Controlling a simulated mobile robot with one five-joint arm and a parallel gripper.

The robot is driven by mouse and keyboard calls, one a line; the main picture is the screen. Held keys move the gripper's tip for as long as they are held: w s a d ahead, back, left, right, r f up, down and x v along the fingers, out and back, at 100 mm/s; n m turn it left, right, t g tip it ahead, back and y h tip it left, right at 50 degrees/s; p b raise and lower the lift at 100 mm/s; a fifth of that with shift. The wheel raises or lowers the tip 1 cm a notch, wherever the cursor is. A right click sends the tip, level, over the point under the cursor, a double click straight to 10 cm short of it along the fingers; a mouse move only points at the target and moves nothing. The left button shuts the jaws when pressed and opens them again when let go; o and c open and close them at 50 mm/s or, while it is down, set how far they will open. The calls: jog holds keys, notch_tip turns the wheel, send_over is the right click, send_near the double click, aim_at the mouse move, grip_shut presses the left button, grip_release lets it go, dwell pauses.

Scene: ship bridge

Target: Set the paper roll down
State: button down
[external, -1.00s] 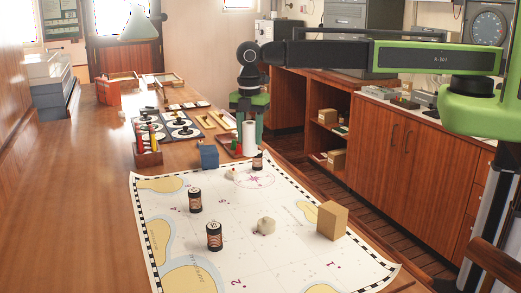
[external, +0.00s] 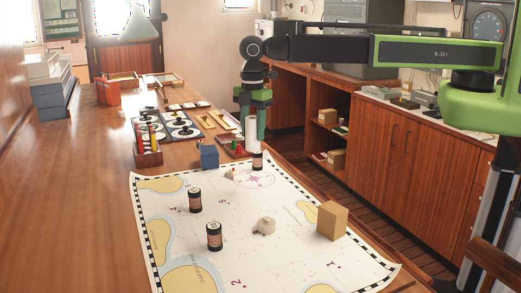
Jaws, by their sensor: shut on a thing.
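The white paper roll (external: 251,135) stands about upright in the external view, at the far edge of the sea chart (external: 270,205). My gripper (external: 252,120), with green fingers, points down and is shut on the roll's upper part. I cannot tell whether that end touches anything.
Two dark jars (external: 195,200) (external: 214,236), a pale lump (external: 265,226) and a tan box (external: 332,221) stand on the chart. A blue box (external: 209,156), red tray (external: 236,149) and red rack (external: 148,151) are nearby. The table's left side is clear.

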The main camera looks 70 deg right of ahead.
jog(key=s+a+n, duration=0.2)
jog(key=s+a, duration=0.8)
jog(key=a, duration=0.3)
jog(key=s+a+n, duration=0.1)
jog(key=s+a, duration=1)
jog(key=a, duration=0.2)
jog(key=s+a+f+b, duration=0.1)
jog(key=a+f+b, duration=0.2)
jog(key=s+a+f+b, duration=0.2)
jog(key=a+f+b, duration=0.1)
jog(key=f+b, duration=0.1)
jog(key=s+a+f+b, duration=0.2)
jog(key=a+f+b, duration=0.2)
jog(key=shift+r, duration=0.2)
jog(key=shift+f, duration=0.15)
jog(key=c, duration=0.8)
grip_release()
